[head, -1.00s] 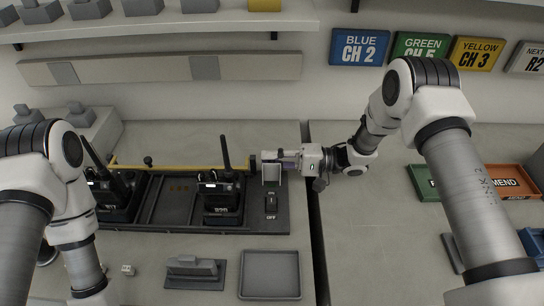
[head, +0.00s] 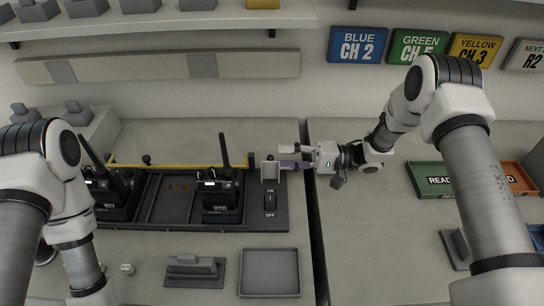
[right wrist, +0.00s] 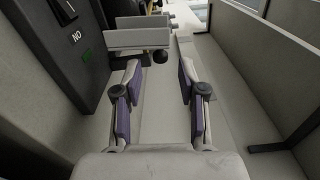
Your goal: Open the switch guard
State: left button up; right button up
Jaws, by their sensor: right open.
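The switch guard (head: 270,173) is a light grey cover raised at the back of the switch, standing clear of it. The switch (head: 270,201) shows uncovered between the ON and OFF labels. In the right wrist view the guard (right wrist: 137,40) juts out from the dark panel, ahead of the fingers, and part of the switch (right wrist: 68,10) shows at top left. My right gripper (head: 287,158) is open and empty just right of the guard. Its purple-padded fingers (right wrist: 158,82) are apart, with nothing between them. My left gripper is out of view.
Two black radios (head: 217,196) (head: 113,195) stand in the dark charging dock (head: 170,225), with a yellow bar (head: 185,166) behind them. A grey tray (head: 269,273) lies in front. Green (head: 430,180) and orange trays (head: 521,178) are at right.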

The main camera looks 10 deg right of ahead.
jog(key=s+d, duration=0.1)
jog(key=d, duration=0.6)
jog(key=shift+s+d, duration=0.2)
jog(key=shift+s, duration=0.05)
